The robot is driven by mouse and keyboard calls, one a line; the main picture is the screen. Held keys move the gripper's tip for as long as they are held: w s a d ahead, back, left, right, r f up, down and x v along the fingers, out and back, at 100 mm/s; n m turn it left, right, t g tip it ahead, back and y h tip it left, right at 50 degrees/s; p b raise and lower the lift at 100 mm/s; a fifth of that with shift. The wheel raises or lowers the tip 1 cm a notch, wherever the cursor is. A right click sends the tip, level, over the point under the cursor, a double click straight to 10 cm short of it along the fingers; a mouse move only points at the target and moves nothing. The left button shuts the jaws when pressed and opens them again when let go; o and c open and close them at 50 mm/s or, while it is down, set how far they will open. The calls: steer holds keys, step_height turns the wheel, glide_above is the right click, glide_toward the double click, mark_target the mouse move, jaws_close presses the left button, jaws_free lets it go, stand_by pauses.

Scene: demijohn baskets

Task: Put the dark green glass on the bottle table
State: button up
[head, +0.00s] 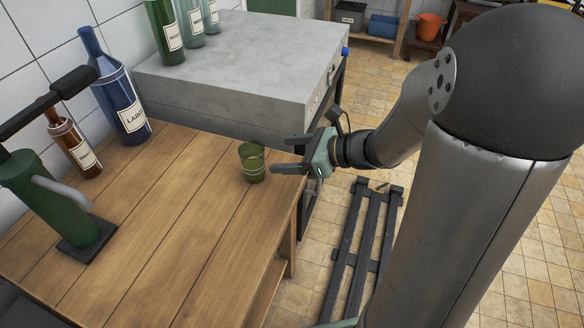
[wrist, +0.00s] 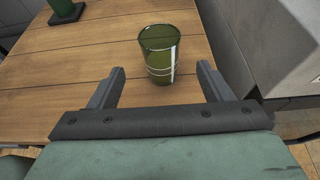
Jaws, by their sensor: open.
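The dark green glass (head: 252,162) stands upright on the wooden table (head: 160,220), near its right edge. In the wrist view the glass (wrist: 159,54) stands just beyond my fingertips, roughly midway between them, with a pale stripe down its side. My gripper (head: 279,156) is open and empty, to the right of the glass at the table's edge. In the wrist view both fingers of my gripper (wrist: 161,70) show, apart, pointing towards the glass. I cannot tell which surface is the bottle table.
A blue bottle (head: 122,98) and a brown bottle (head: 75,147) stand at the table's back left. A green corking device (head: 60,200) stands at left. Several bottles stand on the grey block (head: 245,65) behind. The table's middle is clear. A dark slatted rack (head: 362,245) lies on the floor.

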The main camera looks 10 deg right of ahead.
steer(key=s+a+f+n+g+h, duration=0.25)
steer(key=s+n+g+h, duration=0.35)
steer(key=s+n, duration=0.75)
steer(key=s+d+f+n+g+h, duration=0.1)
steer(key=s+d+n+h, duration=0.4)
steer(key=d+n, duration=0.3)
steer(key=n, duration=0.3)
steer(key=shift+s+f+h, duration=0.2)
steer(key=shift+f+h, duration=0.15)
steer(key=shift+h, duration=0.05)
steer(key=shift+w+d, duration=0.1)
